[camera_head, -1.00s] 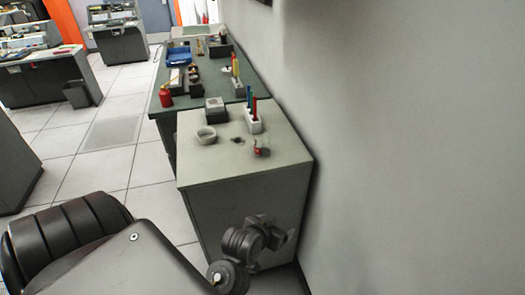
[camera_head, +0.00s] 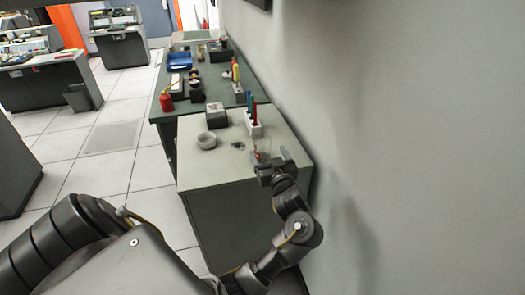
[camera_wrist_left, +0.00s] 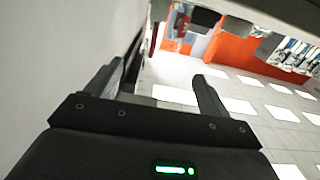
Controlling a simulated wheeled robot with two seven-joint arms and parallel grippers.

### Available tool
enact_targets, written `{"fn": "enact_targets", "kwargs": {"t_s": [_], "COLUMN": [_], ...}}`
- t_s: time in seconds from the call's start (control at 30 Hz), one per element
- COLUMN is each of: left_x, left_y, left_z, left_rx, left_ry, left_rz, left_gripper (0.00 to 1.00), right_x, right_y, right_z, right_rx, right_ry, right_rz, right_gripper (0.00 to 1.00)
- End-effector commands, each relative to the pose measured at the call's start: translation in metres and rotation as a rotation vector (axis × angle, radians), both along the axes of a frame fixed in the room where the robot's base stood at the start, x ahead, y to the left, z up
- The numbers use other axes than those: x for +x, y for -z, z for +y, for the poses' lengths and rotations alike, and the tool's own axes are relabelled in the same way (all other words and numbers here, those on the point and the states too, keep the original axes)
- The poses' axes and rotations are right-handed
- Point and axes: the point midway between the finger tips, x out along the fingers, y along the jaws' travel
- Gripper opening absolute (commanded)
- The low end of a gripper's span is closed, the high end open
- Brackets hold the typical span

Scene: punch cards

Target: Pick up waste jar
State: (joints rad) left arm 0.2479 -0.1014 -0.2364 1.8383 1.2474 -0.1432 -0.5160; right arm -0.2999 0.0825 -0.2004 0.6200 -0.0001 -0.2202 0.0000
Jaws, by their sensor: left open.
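A small, see-through, jar-like thing with red in it (camera_head: 258,156) stands near the right front edge of the grey cabinet top (camera_head: 190,180); I take it for the waste jar, though it is small and partly hidden by my gripper. My left gripper (camera_head: 272,160) is beside it, at the cabinet's front right corner near the wall. Whether they touch I cannot tell. In the left wrist view the two fingers (camera_wrist_left: 158,72) are apart with nothing held between them. My right gripper is not in view.
On the cabinet top are a round grey bowl (camera_head: 207,140), a dark box (camera_head: 216,115) and a white holder with coloured pens (camera_head: 253,125). The wall (camera_head: 400,150) stands close on the right. A green desk (camera_head: 210,80) with several items lies behind.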

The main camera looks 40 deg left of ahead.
Motion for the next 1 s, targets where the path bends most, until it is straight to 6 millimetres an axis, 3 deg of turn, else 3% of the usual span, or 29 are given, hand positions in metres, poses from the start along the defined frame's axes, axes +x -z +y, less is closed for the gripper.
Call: {"fn": "enact_targets", "kwargs": {"t_s": [0.2,0.47,0.73,1.0], "left_x": [0.016,0.022,0.044,0.049], "left_y": [-0.001,-0.002,-0.002,0.000], "left_z": [0.023,0.031,0.062,0.068], "left_rx": [0.001,0.001,0.001,-0.002], "left_ry": [0.001,0.001,0.002,0.003], "left_rz": [0.000,-0.001,0.002,-0.001], "left_gripper": [0.81,0.81,0.81,0.81], "right_x": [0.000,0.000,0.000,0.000], "right_y": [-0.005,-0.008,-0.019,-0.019], "right_z": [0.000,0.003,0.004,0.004], "right_rx": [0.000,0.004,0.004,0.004], "right_ry": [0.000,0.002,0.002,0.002], "right_rz": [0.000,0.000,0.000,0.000], "right_gripper": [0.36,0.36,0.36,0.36]}}
